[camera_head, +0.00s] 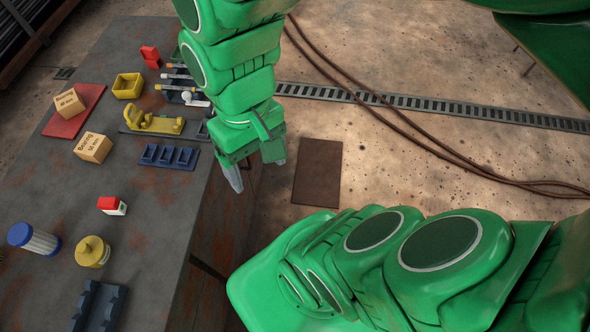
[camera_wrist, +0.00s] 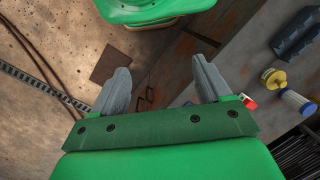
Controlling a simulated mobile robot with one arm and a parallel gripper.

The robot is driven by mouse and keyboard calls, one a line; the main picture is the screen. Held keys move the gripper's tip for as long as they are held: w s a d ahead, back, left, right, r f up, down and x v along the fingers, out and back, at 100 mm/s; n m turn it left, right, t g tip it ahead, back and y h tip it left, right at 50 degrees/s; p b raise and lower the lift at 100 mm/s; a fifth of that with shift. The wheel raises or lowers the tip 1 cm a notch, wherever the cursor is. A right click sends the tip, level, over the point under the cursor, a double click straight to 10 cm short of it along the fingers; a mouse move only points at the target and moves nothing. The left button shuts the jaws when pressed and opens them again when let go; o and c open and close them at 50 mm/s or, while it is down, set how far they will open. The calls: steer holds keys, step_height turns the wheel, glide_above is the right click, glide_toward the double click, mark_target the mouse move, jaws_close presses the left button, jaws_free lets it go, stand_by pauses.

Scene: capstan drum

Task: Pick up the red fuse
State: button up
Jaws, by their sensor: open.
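A small block with a red top and a white lower part (camera_head: 112,205), which looks like the red fuse, sits on the grey, rust-stained bench top (camera_head: 150,235). My gripper (camera_head: 258,174) is open and empty. It hangs past the bench's right edge, apart from the fuse and to its right. In the wrist view the open fingers of my gripper (camera_wrist: 161,68) point over the bench's side and the floor.
The bench between fuse and right edge is clear.

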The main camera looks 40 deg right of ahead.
mark_target(106, 200)
steer(key=w+a+f+m+y, duration=0.3)
steer(key=w+a+m+y, duration=0.3)
steer(key=a, duration=0.4)
steer(key=w+a+f+m+y, duration=0.35)
steer(key=w+a, duration=0.35)
steer(key=a, duration=0.3)
steer(key=w+a+f+m+t, duration=0.1)
steer(key=w+f+m, duration=0.3)
steer(key=w+a+f+m+t+y, duration=0.1)
steer(key=w+f+m, duration=0.3)
steer(key=m, duration=0.1)
steer(key=w+a+f+m+t+y, duration=0.1)
steer(key=w+f+m, duration=0.3)
steer(key=shift+f+m, duration=0.3)
steer(key=shift+m, duration=0.05)
steer(key=shift+x, duration=3.85)
steer(key=c, duration=1.4)
